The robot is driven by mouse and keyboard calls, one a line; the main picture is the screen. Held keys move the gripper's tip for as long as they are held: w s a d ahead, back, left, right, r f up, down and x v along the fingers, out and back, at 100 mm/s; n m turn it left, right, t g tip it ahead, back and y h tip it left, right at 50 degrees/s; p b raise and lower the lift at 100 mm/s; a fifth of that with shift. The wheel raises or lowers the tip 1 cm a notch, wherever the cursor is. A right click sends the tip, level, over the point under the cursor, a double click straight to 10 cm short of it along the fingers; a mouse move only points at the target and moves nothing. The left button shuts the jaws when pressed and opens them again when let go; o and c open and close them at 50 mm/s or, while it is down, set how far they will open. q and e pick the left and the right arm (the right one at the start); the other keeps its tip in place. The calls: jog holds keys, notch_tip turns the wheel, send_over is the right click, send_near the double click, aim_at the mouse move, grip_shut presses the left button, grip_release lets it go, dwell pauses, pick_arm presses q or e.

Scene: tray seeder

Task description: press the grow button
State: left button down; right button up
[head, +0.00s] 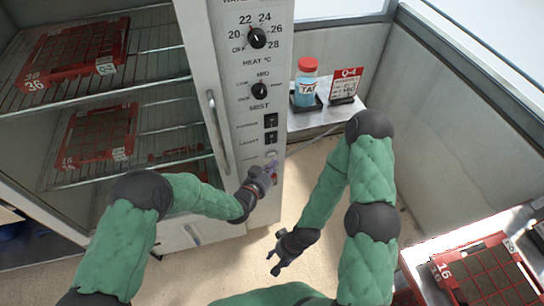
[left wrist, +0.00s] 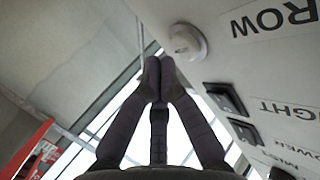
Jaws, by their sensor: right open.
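The grow button (left wrist: 187,42) is a round white knob on the pale control panel, beside a label reading "ROW" at the frame edge in the left wrist view. In the head view it shows as a small pale spot (head: 271,156) low on the panel. My left gripper (left wrist: 160,62) has its fingertips together, with nothing seen between them. The tips are close to the button, with a small gap in the picture; contact cannot be told. In the head view my left gripper (head: 269,168) is at the panel, just below the button. My right gripper (head: 272,264) is open and empty above the floor.
Two black switches (head: 270,129) and two dials (head: 257,38) are above the button on the panel. The cabinet shelves hold red trays (head: 99,133). A side table (head: 317,120) carries a red-capped bottle (head: 306,83) and a red card (head: 345,84). Another red tray (head: 485,277) is at lower right.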

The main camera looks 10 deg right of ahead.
pick_arm(q)
jog(key=shift+w, duration=0.1)
dwell(0.5)
jog(key=shift+w+b, duration=0.3)
jog(key=shift+w, duration=0.05)
jog(key=shift+w+b, duration=0.35)
jog(key=shift+w, duration=0.1)
dwell(0.8)
jog(key=shift+s, duration=0.9)
jog(key=s+p, duration=0.1)
jog(key=s, duration=0.4)
jog(key=shift+d, duration=0.1)
dwell(0.4)
dwell(0.3)
